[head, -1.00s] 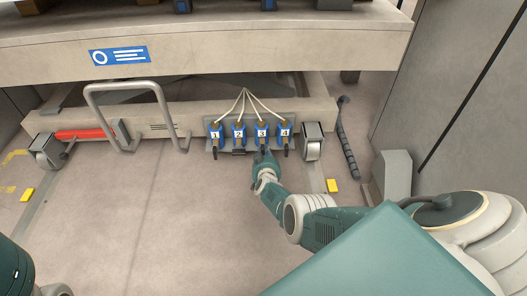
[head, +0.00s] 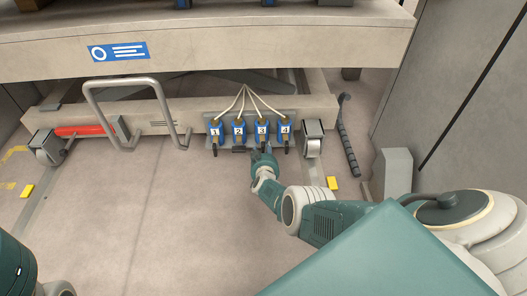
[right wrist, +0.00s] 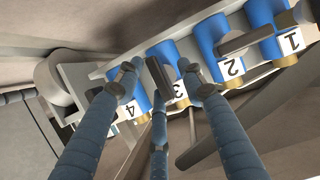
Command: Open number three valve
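Several blue valves with white number plates stand in a row on a grey bracket under the machine. Valve three (head: 262,129) is third from the left in the head view, and also shows in the right wrist view (right wrist: 178,78). My right gripper (head: 264,153) is just below and in front of it. In the right wrist view its fingers (right wrist: 158,78) are spread around valve three's dark handle (right wrist: 160,80), with gaps visible at the sides. Whether any finger touches it I cannot tell. My left gripper is out of view.
Valve two (head: 239,130) and valve four (head: 285,130) flank valve three closely. A caster wheel (head: 311,146) stands right of the bracket. A metal loop handle (head: 163,110) rises to the left. The floor (head: 190,220) in front is clear.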

